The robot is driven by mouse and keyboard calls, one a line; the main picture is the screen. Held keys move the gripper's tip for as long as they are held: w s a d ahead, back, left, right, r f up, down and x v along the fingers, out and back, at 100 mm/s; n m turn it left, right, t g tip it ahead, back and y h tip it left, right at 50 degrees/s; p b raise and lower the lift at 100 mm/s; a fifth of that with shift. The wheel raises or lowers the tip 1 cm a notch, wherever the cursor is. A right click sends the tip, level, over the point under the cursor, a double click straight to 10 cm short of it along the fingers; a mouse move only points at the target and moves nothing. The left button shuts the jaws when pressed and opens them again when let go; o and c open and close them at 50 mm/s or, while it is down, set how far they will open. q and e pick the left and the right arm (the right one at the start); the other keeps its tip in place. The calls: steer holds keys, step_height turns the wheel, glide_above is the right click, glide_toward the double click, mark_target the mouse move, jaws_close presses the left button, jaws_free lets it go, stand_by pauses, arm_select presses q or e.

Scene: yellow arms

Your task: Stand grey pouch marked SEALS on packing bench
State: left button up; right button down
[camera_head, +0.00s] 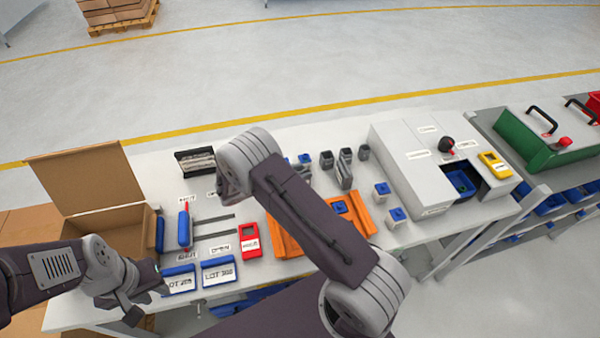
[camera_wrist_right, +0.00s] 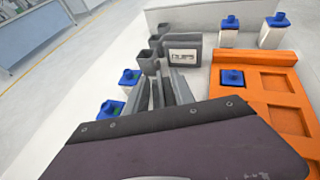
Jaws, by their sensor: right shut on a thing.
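The white packing bench (camera_head: 155,182) runs across the head view. My right gripper (camera_wrist_right: 165,95) is shut on a narrow grey thing, which looks like a grey pouch (camera_wrist_right: 158,92); its marking is not readable. Several small dark grey open-topped holders (camera_head: 345,155) stand nearby. My left gripper (camera_head: 142,298) is empty, with its fingers apart, at the bench's front left by the blue-edged LOT cards (camera_head: 218,271).
An orange tray (camera_wrist_right: 278,85) lies right of the right gripper, with blue-capped containers (camera_wrist_right: 229,30) around. A white cabinet (camera_head: 400,150) stands at the bench's right, an open cardboard box (camera_head: 95,180) at the left. A red device (camera_head: 249,241) lies in the middle.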

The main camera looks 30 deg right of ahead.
steer(key=shift+w+f, duration=0.1)
steer(key=shift+f, duration=0.2)
steer(key=shift+s, duration=0.2)
steer(key=shift+f, duration=0.15)
steer(key=c, duration=1.1)
jaws_free()
steer(key=shift+o, duration=0.2)
steer(key=shift+w, duration=0.1)
